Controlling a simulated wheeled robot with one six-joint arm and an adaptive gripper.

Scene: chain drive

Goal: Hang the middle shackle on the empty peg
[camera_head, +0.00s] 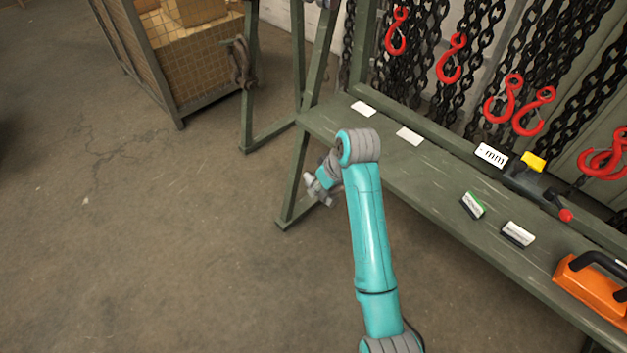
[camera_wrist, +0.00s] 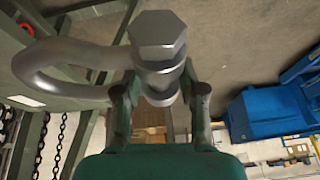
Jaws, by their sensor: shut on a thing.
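In the wrist view a grey metal shackle (camera_wrist: 70,92) fills the upper left, its rounded bow to the left and its hex-headed pin towards the camera. My gripper (camera_wrist: 160,92) is shut on it at the pin end, one finger on each side. In the head view my gripper (camera_head: 320,186) is left of the bench, partly hidden behind my teal arm. A dark shackle (camera_head: 240,64) hangs at the rack's left post, apart from my gripper. I cannot make out an empty peg in either view.
A green bench (camera_head: 430,165) holds labels, a orange tool (camera_head: 590,290) and other items. Black chains with red hooks (camera_head: 448,60) hang behind it. A mesh crate (camera_head: 190,60) stands at the back left. The floor at left is clear. A blue object (camera_wrist: 265,112) shows in the wrist view.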

